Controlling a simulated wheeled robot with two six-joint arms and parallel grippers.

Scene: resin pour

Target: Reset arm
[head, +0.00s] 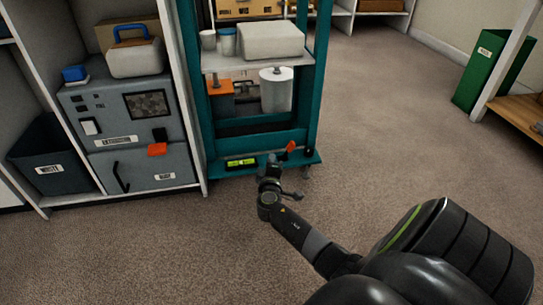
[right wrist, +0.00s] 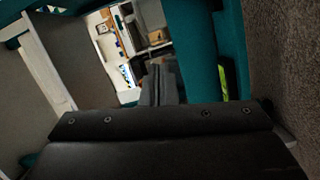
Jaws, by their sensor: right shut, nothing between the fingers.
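My right gripper (head: 274,172) is at the end of my right arm, in front of the lower front of a teal frame (head: 318,90) in the head view. Its jaws are shut and empty. In the right wrist view my gripper's dark fingers (right wrist: 160,84) point up the picture, between teal parts. Whether the gripper touches the frame, I cannot tell. My left arm and gripper are not in view.
A small yellow-green display (head: 241,162) is low on the teal frame. A white box (head: 272,40) and a white cylinder (head: 277,90) stand on its shelves. A grey cabinet (head: 100,118) is at left. A green binder (head: 489,68) is at right. Carpet between is clear.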

